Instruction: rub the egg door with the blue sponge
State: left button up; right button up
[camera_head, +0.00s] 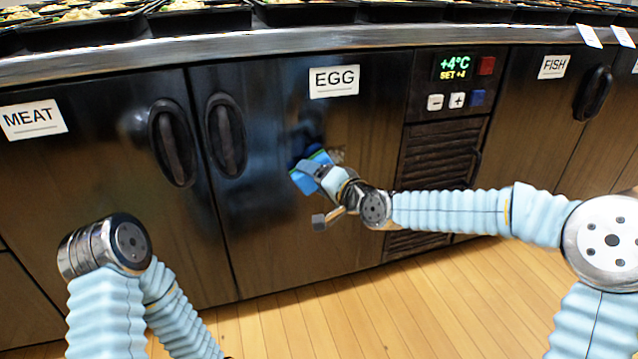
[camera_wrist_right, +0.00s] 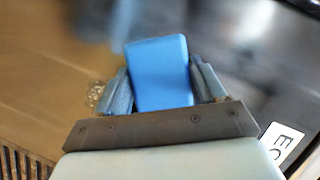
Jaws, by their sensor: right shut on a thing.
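The egg door (camera_head: 290,225) is a dark, glossy cabinet door with a white EGG label (camera_head: 334,81) near its top and a dark oval handle at its left edge. My right gripper (camera_head: 319,171) is shut on the blue sponge (camera_head: 304,180), in front of the middle of this door. The sponge also shows between both fingers in the right wrist view (camera_wrist_right: 160,72). It is at or very close to the door; contact is not clear. A pale speckled smudge (camera_head: 337,156) lies just right of the sponge. My left gripper is out of view; only its arm shows.
The meat door (camera_head: 90,200) is to the left, the fish door (camera_head: 541,120) to the right. A control panel (camera_head: 459,82) and vent grille (camera_head: 437,158) adjoin the egg door. Food trays (camera_head: 195,20) line the counter (camera_head: 230,55) above. The wooden floor is clear.

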jog(key=shift+r, duration=0.6)
jog(key=shift+w+d+f+b, duration=0.1)
jog(key=shift+w+d+b, duration=0.1)
jog(key=shift+d, duration=0.3)
jog(key=shift+w+d+f+b, duration=0.1)
jog(key=shift+d+b, duration=0.1)
jog(key=shift+d, duration=0.3)
jog(key=shift+w+d+p, duration=0.1)
jog(key=shift+w+d, duration=0.35)
jog(key=shift+d, duration=0.95)
jog(key=shift+w+d+p, duration=0.15)
jog(key=shift+w+d, duration=0.25)
jog(key=shift+d, duration=1)
jog(key=shift+w+d+p, duration=0.1)
jog(key=shift+w+d, duration=0.35)
jog(key=shift+d, duration=0.95)
jog(key=shift+s+d, duration=0.3)
jog(key=shift+s, duration=0.65)
jog(key=shift+s+d, duration=0.3)
jog(key=shift+s, duration=0.65)
jog(key=shift+s+d, duration=0.3)
jog(key=shift+s, duration=0.65)
jog(key=shift+s+d, duration=0.1)
